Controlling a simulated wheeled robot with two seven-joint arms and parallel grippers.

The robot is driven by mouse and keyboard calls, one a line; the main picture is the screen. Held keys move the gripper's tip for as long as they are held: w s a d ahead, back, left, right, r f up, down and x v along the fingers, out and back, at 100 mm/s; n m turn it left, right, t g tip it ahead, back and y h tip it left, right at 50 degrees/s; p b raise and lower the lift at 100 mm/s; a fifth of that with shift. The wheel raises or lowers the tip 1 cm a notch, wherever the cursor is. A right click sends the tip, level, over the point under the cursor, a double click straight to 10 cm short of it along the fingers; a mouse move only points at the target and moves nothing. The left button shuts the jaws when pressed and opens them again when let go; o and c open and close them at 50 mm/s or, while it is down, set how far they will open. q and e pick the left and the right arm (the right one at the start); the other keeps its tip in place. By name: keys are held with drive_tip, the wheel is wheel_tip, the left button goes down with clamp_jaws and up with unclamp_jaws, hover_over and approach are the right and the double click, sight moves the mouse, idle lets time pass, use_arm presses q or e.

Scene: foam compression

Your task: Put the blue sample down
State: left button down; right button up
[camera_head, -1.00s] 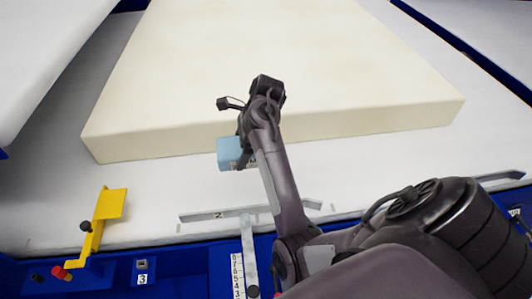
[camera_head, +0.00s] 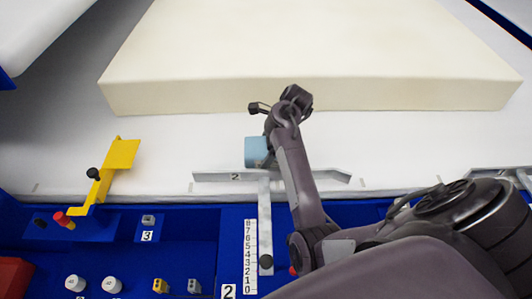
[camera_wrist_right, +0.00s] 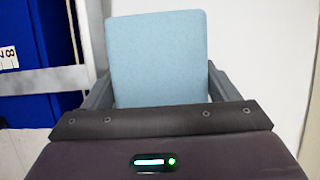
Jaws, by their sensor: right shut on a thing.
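The blue sample (camera_head: 256,152) is a small light-blue block in front of the big cream foam slab (camera_head: 310,60), over the white surface. My right gripper (camera_head: 268,146) is shut on it. In the right wrist view the blue sample (camera_wrist_right: 157,58) stands between the two fingers of my right gripper (camera_wrist_right: 158,90), one finger on each side. Whether the sample touches the white surface cannot be told. My left gripper does not show.
A grey bar marked 2 (camera_head: 215,176) lies just in front of the sample, with a ruler (camera_head: 250,255) below it. A yellow bracket (camera_head: 122,154) stands at the left. White surface (camera_head: 190,145) is free left of the sample. Blue panels with knobs line the front edge.

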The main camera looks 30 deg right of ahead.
drive_tip(key=shift+f, duration=0.8)
drive_tip(key=shift+f, duration=0.15)
drive_tip(key=o, duration=0.7)
drive_tip(key=shift+c, duration=0.2)
drive_tip(key=v, duration=0.8)
drive_tip(key=shift+p, duration=0.35)
drive_tip(key=p+v, duration=0.3)
drive_tip(key=shift+a, duration=0.15)
drive_tip(key=shift+s+d+r+p, duration=0.15)
drive_tip(key=shift+d+r+p, duration=0.1)
drive_tip(key=shift+r+p, duration=0.4)
drive_tip(key=shift+f, duration=0.1)
